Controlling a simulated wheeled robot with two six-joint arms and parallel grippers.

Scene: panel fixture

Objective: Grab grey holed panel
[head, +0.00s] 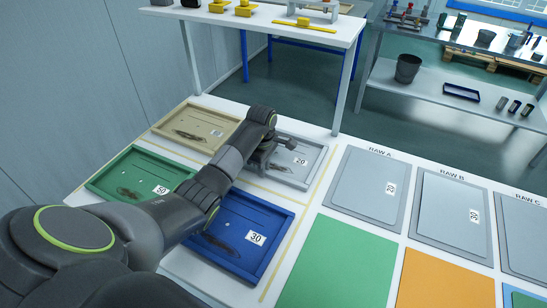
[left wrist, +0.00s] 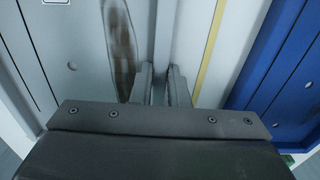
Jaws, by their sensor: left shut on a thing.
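The grey holed panel (head: 312,152) lies on the white table, labelled 20, with a raised rim. My left gripper (head: 270,160) is over its left edge in the head view, and my arm covers part of the panel. In the left wrist view the panel (left wrist: 72,95) fills the left side, with round holes and a dark elongated patch. There my left gripper's fingers (left wrist: 163,75) stand on either side of the panel's raised rim and are shut on it. My right gripper is not in view.
A blue panel (head: 268,218) labelled 30 lies close by, a green one (head: 120,188) labelled 50 and a beige one (head: 170,122) to the left. Grey plates RAW A (head: 360,190) and RAW B (head: 440,215) and a green area (head: 340,262) lie right.

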